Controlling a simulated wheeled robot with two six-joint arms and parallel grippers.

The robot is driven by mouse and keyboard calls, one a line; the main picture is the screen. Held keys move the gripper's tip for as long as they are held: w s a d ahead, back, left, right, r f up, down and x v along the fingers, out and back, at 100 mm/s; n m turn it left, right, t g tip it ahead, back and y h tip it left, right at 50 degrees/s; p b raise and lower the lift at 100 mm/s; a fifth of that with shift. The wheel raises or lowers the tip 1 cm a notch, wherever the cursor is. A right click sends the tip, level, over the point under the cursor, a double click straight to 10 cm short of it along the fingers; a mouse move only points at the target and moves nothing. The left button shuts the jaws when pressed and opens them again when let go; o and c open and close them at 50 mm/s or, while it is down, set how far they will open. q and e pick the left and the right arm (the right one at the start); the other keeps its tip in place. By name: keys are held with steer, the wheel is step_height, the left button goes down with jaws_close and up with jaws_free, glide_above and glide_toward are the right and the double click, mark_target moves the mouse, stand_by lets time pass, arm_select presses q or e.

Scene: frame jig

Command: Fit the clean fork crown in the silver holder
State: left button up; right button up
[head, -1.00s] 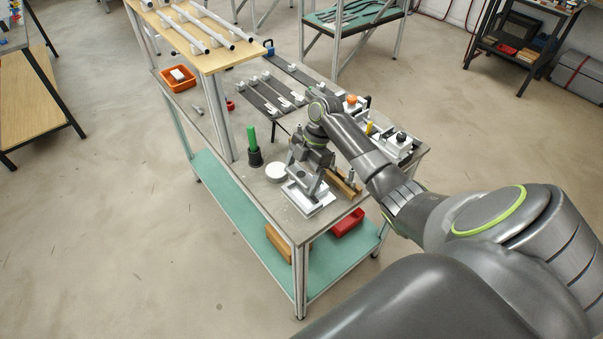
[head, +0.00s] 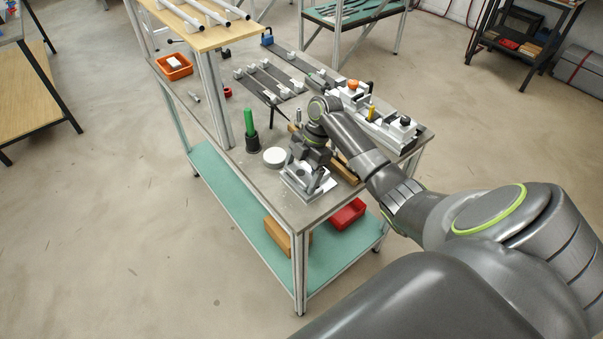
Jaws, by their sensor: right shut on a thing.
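My right gripper (head: 312,181) is shut on a small grey part that I take for the fork crown. The jaws hide most of it, and I cannot tell its exact outline or whether it is clean. The gripper points down over a pale, silvery plate with upright grey parts (head: 297,190) near the table's front corner, which may be the silver holder. I cannot tell whether the held part touches it. My left gripper is not in view.
A white round tub (head: 274,157) and a green-handled tool in a black cup (head: 251,130) stand left of the gripper. Wooden blocks lie just behind it. Fixtures with an orange knob (head: 352,85) and a black knob (head: 405,120) stand at the right. An orange bin (head: 174,67) is far left.

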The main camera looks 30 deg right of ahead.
steer(key=shift+s+a+f, duration=0.1)
steer(key=shift+s+f, duration=0.2)
steer(key=shift+f, duration=0.35)
steer(key=o, duration=0.9)
steer(key=shift+o, duration=0.3)
steer(key=shift+w+f, duration=0.1)
steer(key=shift+r, duration=0.35)
steer(key=v, duration=1.8)
steer(key=shift+w+r, duration=0.15)
steer(key=shift+w, duration=0.15)
steer(key=shift+w, duration=0.1)
